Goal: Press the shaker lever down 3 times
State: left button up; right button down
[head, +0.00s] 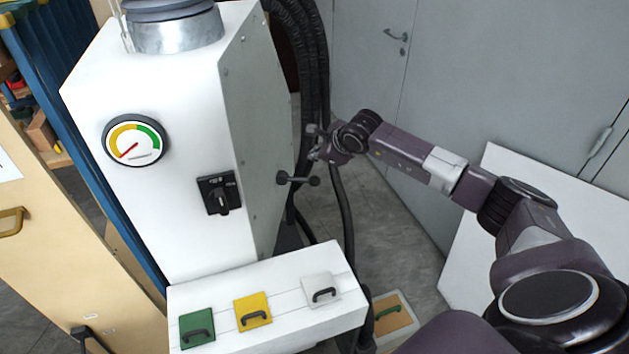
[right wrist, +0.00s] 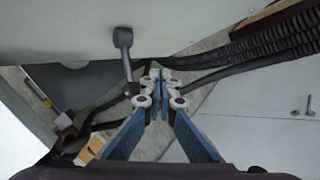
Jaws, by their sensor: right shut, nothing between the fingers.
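The shaker lever (head: 298,179) is a dark bar with a round knob at its outer end, standing out from the right side of the white machine (head: 180,110). It also shows in the right wrist view (right wrist: 127,62), its knob just left of the fingertips. My right gripper (head: 318,143) is shut and empty, a little above the lever's outer knob in the head view. Its fingers come together in the right wrist view (right wrist: 158,85). I cannot tell whether they touch the knob; a small gap seems to show. My left gripper is out of view.
A gauge (head: 135,141) and a black rotary switch (head: 219,194) are on the machine's front. A white unit (head: 270,305) with green, yellow and white handled panels stands below. Dark hoses (head: 318,80) hang behind the gripper. Grey cabinet doors (head: 480,80) stand at the right.

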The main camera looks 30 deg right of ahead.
aim_at(316, 181)
jog(key=shift+f+b, duration=1.6)
jog(key=shift+f, duration=0.95)
jog(key=shift+f, duration=0.1)
jog(key=shift+f+b, duration=0.35)
jog(key=shift+b, duration=0.35)
jog(key=shift+s+f+b, duration=0.1)
jog(key=shift+f+b, duration=1.95)
jog(key=shift+b, duration=0.05)
dwell(0.7)
jog(key=shift+r, duration=0.1)
dwell(0.5)
jog(key=shift+r+p, duration=1.05)
jog(key=shift+r, duration=1.35)
